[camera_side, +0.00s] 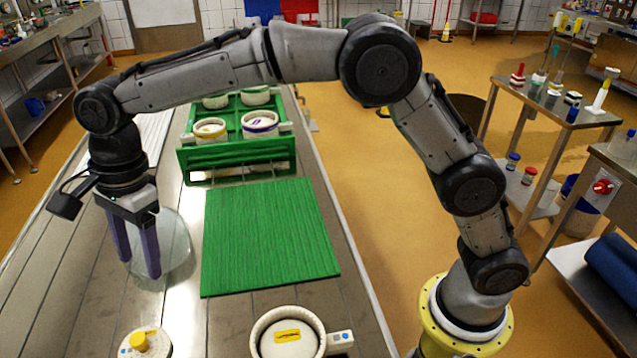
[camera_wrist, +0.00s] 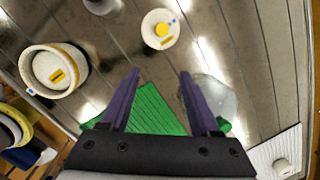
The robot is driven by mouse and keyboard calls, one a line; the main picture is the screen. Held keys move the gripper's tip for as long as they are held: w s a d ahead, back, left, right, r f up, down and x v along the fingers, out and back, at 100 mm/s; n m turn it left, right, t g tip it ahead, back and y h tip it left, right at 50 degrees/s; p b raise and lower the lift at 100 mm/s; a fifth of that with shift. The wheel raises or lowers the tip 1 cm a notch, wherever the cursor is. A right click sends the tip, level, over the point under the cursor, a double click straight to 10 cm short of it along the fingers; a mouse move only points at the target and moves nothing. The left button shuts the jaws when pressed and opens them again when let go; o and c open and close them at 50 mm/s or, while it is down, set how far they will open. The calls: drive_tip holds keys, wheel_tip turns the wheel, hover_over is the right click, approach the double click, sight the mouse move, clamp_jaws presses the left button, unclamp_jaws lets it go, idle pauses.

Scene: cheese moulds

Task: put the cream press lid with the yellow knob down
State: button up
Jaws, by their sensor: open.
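The cream press lid (camera_side: 148,355) with its yellow knob (camera_side: 139,341) is at the bottom left of the side view, cut by the frame edge. In the wrist view the whole round lid (camera_wrist: 151,42) shows at the top, knob up, lying on the metal table. My gripper (camera_side: 140,266) has two purple fingers pointing down, apart, with nothing between them. In the wrist view my gripper (camera_wrist: 158,75) is open and the lid is beyond the fingertips, not touching them.
A cream mould (camera_side: 259,328) with a yellow label stands at the front. A green mat (camera_side: 265,240) lies mid-table. A clear round disc (camera_side: 178,245) is beside my fingers. A green rack (camera_side: 235,160) holding several moulds stands behind. Bare table lies between the lid and the mat.

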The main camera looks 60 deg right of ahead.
drive_tip(key=s+d+r+n+t, duration=0.1)
drive_tip(key=s+d+r+n, duration=0.35)
drive_tip(key=d, duration=0.55)
drive_tip(key=s+d+r+n+t, duration=0.25)
drive_tip(key=s+d+r, duration=0.2)
drive_tip(key=d, duration=0.45)
drive_tip(key=s+d+f+n+t+h, duration=0.1)
drive_tip(key=s+d+f+n, duration=0.2)
drive_tip(key=s+d, duration=0.3)
drive_tip(key=s+d+f+n, duration=0.2)
drive_tip(key=s+d+n, duration=0.4)
drive_tip(key=s, duration=0.5)
drive_tip(key=shift+s+f+t+h, duration=0.35)
drive_tip(key=shift+s+f+h, duration=0.05)
